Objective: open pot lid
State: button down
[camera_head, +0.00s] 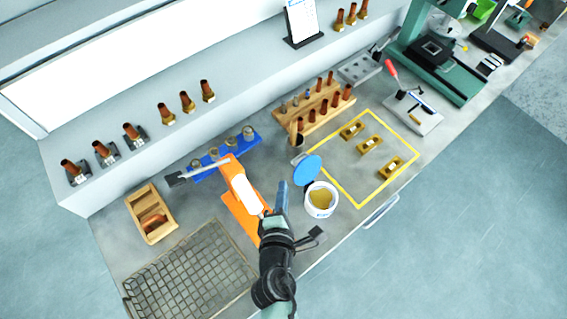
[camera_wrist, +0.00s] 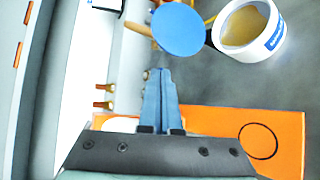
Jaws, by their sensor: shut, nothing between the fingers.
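The white pot (camera_head: 321,201) stands on the bench with tan contents showing through its open top. Its round blue lid (camera_head: 307,169) is at the pot's far left side, swung back off the opening. In the wrist view the pot (camera_wrist: 246,30) is at the upper right and the lid (camera_wrist: 179,29) is left of it. My gripper (camera_head: 282,184) has blue fingers and is left of the pot, apart from it and the lid. In the wrist view its fingers (camera_wrist: 160,74) are together and empty, pointing toward the lid with a gap.
An orange plate (camera_head: 240,217) with an orange and white tool (camera_head: 243,189) lies left of my gripper. A wooden rack (camera_head: 318,112) with brown pieces stands behind the pot. A yellow outlined area (camera_head: 360,204) with brass blocks is at right. A wire mesh (camera_head: 185,272) lies at front left.

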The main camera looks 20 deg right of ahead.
aim_at(303, 166)
jog(key=x, duration=0.9)
jog(key=shift+s+b, duration=0.1)
jog(key=shift+b, duration=0.2)
jog(key=shift+s+d+r+m+t+b, duration=0.3)
jog(key=shift+s+r+t+b, duration=0.25)
jog(key=shift+b, duration=0.4)
jog(key=shift+s+a, duration=0.1)
